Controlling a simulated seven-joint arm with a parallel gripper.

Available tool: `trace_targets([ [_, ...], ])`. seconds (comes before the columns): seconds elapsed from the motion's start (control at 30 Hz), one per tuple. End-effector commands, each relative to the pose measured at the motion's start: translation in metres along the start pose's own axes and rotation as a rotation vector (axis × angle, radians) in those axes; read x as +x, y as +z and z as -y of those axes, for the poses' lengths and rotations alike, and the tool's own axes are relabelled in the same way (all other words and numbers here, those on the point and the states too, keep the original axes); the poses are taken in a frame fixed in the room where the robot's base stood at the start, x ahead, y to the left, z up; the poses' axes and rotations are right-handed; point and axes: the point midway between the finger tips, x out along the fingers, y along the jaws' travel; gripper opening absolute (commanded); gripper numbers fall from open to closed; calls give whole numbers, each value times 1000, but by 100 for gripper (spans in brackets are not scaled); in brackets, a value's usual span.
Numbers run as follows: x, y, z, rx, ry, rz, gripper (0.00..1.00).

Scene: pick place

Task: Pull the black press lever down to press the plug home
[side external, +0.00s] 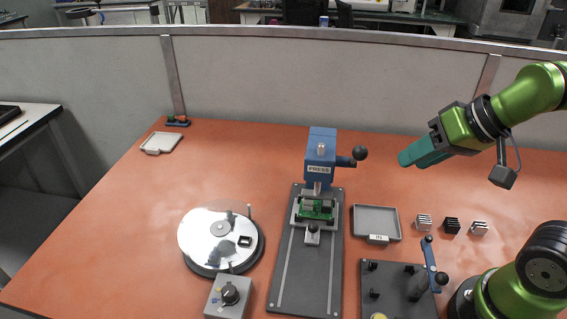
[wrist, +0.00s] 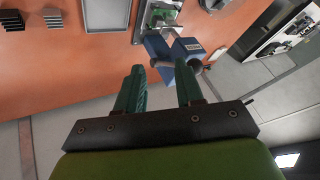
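The blue press (side external: 320,160) stands upright at the back of a dark grey base plate. Its lever ends in a black knob (side external: 360,153) sticking out to the right at the height of the press head. A green board (side external: 317,209) sits in the fixture below the press; the plug cannot be made out. My gripper (side external: 403,159) is in the air to the right of the knob, apart from it, pointing left and slightly down. In the wrist view, the two teal fingers (wrist: 158,70) are apart with nothing between them. The press (wrist: 187,48) shows just beyond the fingertips.
A grey tray (side external: 377,222) and several finned blocks (side external: 451,226) lie right of the press. A dark plate with a blue-handled clamp (side external: 430,262) is at front right. A round turntable (side external: 215,237) and a knob box (side external: 229,296) stand left. The table's left part is mostly clear.

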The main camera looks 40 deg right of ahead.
Motion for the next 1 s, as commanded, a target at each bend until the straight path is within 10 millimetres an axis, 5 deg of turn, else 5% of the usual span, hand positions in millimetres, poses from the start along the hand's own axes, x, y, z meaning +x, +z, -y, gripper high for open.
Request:
trace_targets([
  [0.07,6,-2,-2,9,14,24,24],
  [0.23,6,-53,8,42,74,100,0],
  [0.4,-3,-109,16,150,181,247,0],
  [0.6,-24,-154,26,327,290,378,0],
  [0.8,-52,-159,39,446,318,434,0],
  [1.0,-45,-147,39,469,323,464,0],
])
